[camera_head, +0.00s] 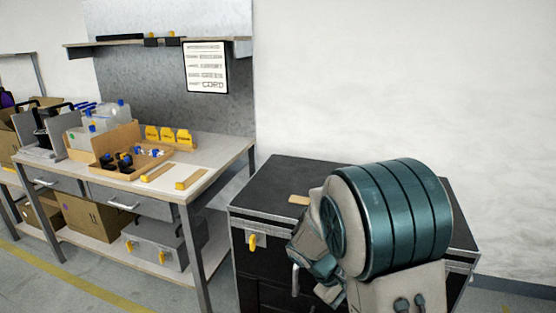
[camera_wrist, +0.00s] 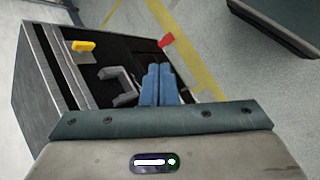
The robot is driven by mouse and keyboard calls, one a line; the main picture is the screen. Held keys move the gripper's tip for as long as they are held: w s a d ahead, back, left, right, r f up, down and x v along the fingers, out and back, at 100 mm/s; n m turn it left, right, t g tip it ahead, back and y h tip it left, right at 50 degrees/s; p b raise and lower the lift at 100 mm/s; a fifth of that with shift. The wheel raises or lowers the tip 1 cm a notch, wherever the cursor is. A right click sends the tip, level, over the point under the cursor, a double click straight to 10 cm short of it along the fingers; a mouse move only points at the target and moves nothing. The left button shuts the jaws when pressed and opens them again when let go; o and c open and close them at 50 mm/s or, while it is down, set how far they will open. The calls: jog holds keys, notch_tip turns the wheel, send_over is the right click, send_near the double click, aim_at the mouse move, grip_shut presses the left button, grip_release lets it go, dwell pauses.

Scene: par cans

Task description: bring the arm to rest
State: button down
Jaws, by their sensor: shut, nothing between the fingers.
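My gripper (camera_wrist: 158,84) shows in the wrist view as two blue fingers side by side, pressed together with nothing between them. The fingers appear over the side of a black cabinet (camera_wrist: 113,55); I cannot tell how far off they are. In the head view my folded teal and grey arm is large at the right, in front of the black cabinet (camera_head: 278,182), and hides part of its top and front. I cannot make out the fingertips in the head view.
A workbench (camera_head: 222,150) at left holds boxes, bottles and yellow cards (camera_head: 168,134). A board with a printed sheet (camera_head: 206,67) stands behind it. The cabinet carries a yellow tag (camera_wrist: 84,46) and a red tag (camera_wrist: 166,40). Bare floor (camera_wrist: 215,40) lies beyond.

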jog(key=s+a+r+m+t+y+p, duration=0.1)
jog(key=s+r+m+y+p, duration=0.2)
jog(key=r, duration=0.8)
jog(key=s+a+r+m+t+y+p, duration=0.2)
jog(key=s+r+p, duration=0.5)
jog(key=s+r, duration=0.4)
jog(key=shift+s+a+r+m+y, duration=0.15)
jog(key=shift+s+a+m+y, duration=0.25)
jog(key=shift+m+y, duration=0.7)
jog(key=shift+s, duration=0.1)
